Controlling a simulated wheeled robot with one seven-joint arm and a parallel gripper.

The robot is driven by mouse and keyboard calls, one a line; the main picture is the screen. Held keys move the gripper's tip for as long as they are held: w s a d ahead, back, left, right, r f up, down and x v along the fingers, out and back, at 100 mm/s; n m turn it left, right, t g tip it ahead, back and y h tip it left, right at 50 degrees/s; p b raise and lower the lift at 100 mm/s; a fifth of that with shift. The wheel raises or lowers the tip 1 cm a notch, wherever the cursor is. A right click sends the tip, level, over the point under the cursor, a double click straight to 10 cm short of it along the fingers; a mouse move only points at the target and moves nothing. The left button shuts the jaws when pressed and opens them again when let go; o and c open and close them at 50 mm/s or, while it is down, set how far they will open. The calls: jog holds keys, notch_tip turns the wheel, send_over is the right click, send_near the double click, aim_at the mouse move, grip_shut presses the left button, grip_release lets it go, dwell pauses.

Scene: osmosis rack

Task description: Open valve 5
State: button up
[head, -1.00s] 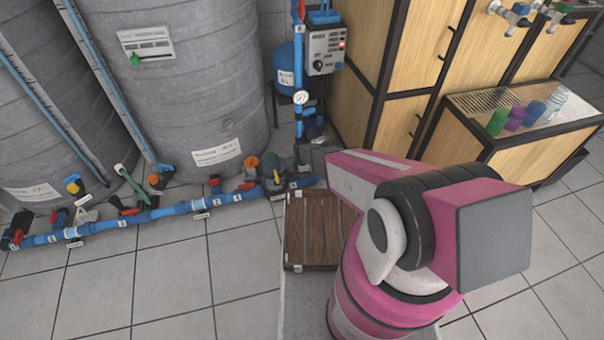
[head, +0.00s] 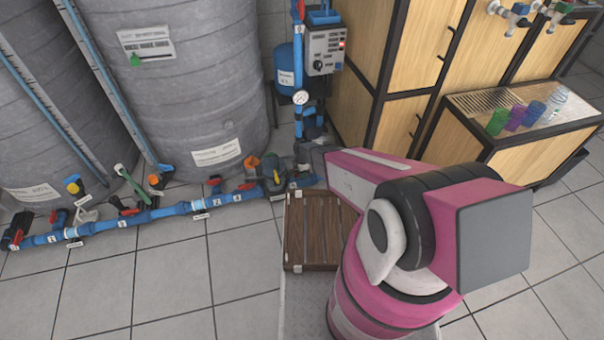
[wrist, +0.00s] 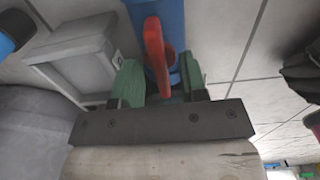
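My gripper (wrist: 160,82) is open, with its two green fingers on either side of a red valve handle (wrist: 154,45) in the wrist view. The handle stands in the gap, and I cannot tell whether a finger touches it. It sits on a blue pipe fitting (wrist: 155,12).
Grey tanks (head: 178,80) stand close behind the pipe. Several other valves with red handles (head: 129,211) line the pipe to the left. A wooden crate (head: 312,235) lies just in front. The tiled floor at the left front is clear.

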notch_tip(320, 180, up, 10)
dwell(0.4)
dwell(0.3)
jog(key=s+d+r+m, duration=0.6)
jog(key=r+m, duration=0.1)
jog(key=r, duration=0.4)
jog(key=s+d+r+m, duration=0.6)
jog(key=r+m, duration=0.1)
jog(key=r, duration=0.4)
jog(key=s+d+r+m, duration=0.7)
jog(key=r, duration=0.5)
jog(key=shift+w, duration=0.15)
